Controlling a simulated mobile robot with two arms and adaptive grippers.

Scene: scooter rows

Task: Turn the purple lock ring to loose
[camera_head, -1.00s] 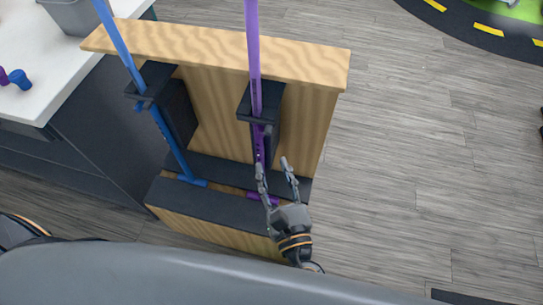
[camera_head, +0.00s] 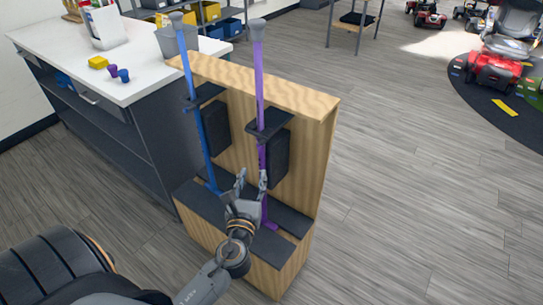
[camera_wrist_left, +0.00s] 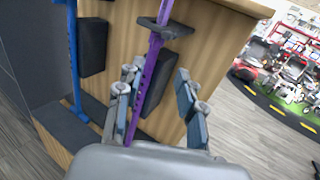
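A purple pole (camera_head: 260,88) stands nearly upright in a wooden stand, passing through a black bracket (camera_head: 268,123). Its purple foot rests low in the stand. I cannot clearly pick out the lock ring on the pole. My left gripper (camera_head: 252,180) is open, fingers pointing up, at the lower part of the purple pole. In the left wrist view, the purple pole (camera_wrist_left: 151,67) runs between the spread fingers of the left gripper (camera_wrist_left: 158,72), without clear contact. My right gripper is not in view.
A blue pole (camera_head: 189,85) stands left of the purple one in the wooden stand (camera_head: 318,150). A white counter (camera_head: 60,50) at left holds a grey bin (camera_head: 176,40) and small purple and blue pieces. Floor at right is clear. Scooters stand far right.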

